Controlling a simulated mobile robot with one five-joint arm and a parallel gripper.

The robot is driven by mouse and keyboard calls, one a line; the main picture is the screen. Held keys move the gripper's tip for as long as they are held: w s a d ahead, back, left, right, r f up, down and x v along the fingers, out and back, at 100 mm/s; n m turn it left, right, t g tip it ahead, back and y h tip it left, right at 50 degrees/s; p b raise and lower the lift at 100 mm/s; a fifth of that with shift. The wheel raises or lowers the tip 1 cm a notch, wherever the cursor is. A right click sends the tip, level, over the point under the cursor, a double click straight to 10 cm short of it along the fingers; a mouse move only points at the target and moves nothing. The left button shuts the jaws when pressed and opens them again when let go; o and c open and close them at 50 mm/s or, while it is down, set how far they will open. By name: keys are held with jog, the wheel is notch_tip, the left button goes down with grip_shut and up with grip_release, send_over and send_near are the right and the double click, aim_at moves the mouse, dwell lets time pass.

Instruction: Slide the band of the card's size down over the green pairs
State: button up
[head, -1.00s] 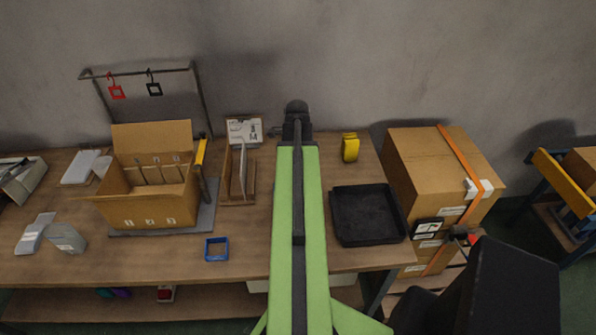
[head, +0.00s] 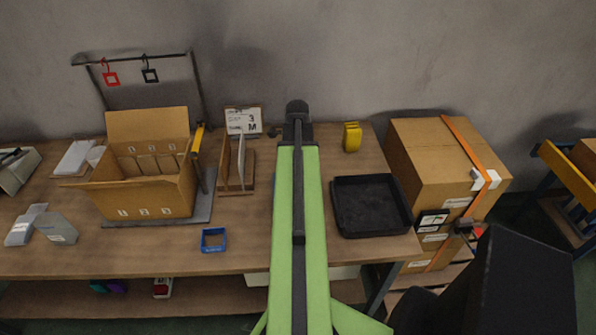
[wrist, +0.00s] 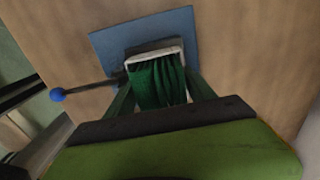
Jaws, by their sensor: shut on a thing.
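A green stack of folded pairs (wrist: 158,86) stands over a blue plate (wrist: 183,22) in the wrist view. A pale square band (wrist: 151,52) surrounds it at its far edge. My gripper (wrist: 158,78) has one finger on each side, closed against the band's sides; the exact contact is hard to see. A small card (head: 243,119) at the table's back reads "3" and "M". A red band (head: 111,79) and a black band (head: 150,75) hang from a rack. In the head view my arm hides the stack.
An open cardboard box (head: 145,190) stands left, beside a wooden holder (head: 236,186) with upright boards. A black tray (head: 370,207) and a yellow object (head: 352,137) are right of my arm. A rod with a blue ball (wrist: 57,95) sticks out left of the stack.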

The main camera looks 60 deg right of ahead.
jog(key=o, duration=1.4)
notch_tip(320, 180, up, 17)
jog(key=p, duration=1.7)
jog(key=shift+r, duration=0.15)
